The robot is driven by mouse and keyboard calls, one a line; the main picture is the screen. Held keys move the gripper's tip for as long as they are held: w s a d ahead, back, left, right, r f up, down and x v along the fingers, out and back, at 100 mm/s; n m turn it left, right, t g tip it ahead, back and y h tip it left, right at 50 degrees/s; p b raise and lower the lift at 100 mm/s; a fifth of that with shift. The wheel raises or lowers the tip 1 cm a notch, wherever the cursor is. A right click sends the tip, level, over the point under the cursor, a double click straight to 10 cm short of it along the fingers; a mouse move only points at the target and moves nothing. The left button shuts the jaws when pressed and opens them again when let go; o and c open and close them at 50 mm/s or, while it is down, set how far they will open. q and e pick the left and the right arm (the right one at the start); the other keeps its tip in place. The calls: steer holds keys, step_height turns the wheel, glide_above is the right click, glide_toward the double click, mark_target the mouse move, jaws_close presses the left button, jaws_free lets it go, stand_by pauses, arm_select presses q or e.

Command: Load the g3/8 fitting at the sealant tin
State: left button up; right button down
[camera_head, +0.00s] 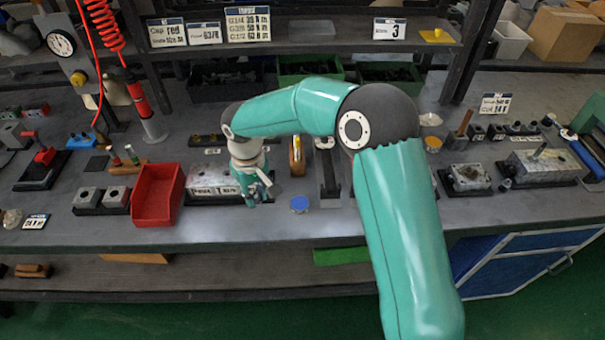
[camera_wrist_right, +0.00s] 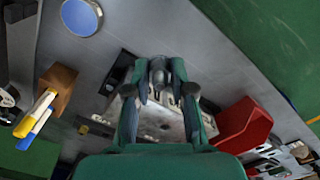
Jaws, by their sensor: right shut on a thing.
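My right gripper (camera_head: 257,190) hangs over the right end of a pale metal valve block (camera_head: 210,175) with a printed label. In the right wrist view the right gripper (camera_wrist_right: 160,78) is shut on a small grey fitting (camera_wrist_right: 158,70); its size marking cannot be read. The block also shows in the wrist view, behind the fingers, and the fitting's height above it is unclear. A round tin with a blue top (camera_head: 299,203) stands to the right of the gripper, near the bench's front edge; I cannot tell whether it is the sealant tin. My left gripper is not in view.
A red bin (camera_head: 158,195) stands left of the block. A wooden holder with pens (camera_head: 297,156) is behind the blue-topped tin. Other blocks (camera_head: 469,178) lie at the right. A shelf (camera_head: 300,35) runs along the back. Bare bench (camera_head: 235,225) lies in front of the block.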

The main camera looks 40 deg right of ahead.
steer(key=shift+d+r+n, duration=0.1)
steer(key=shift+d+n, duration=0.35)
steer(key=shift+n, duration=0.35)
steer(key=s+d+r+n+b, duration=0.1)
steer(key=d+n, duration=0.4)
steer(key=n, duration=0.7)
steer(key=s+d+n, duration=0.2)
steer(key=d+n, duration=0.3)
steer(key=n, duration=0.6)
steer(key=shift+w+d+f+b, duration=0.1)
steer(key=shift+f+b, duration=1.1)
steer(key=shift+f, duration=0.15)
steer(key=shift+w+f+b, duration=0.1)
steer(key=shift+f+b, duration=1.05)
steer(key=shift+f, duration=0.2)
steer(key=shift+f, duration=0.4)
step_height(320, 180, up, 7)
steer(key=p, duration=0.5)
steer(key=shift+p, duration=0.4)
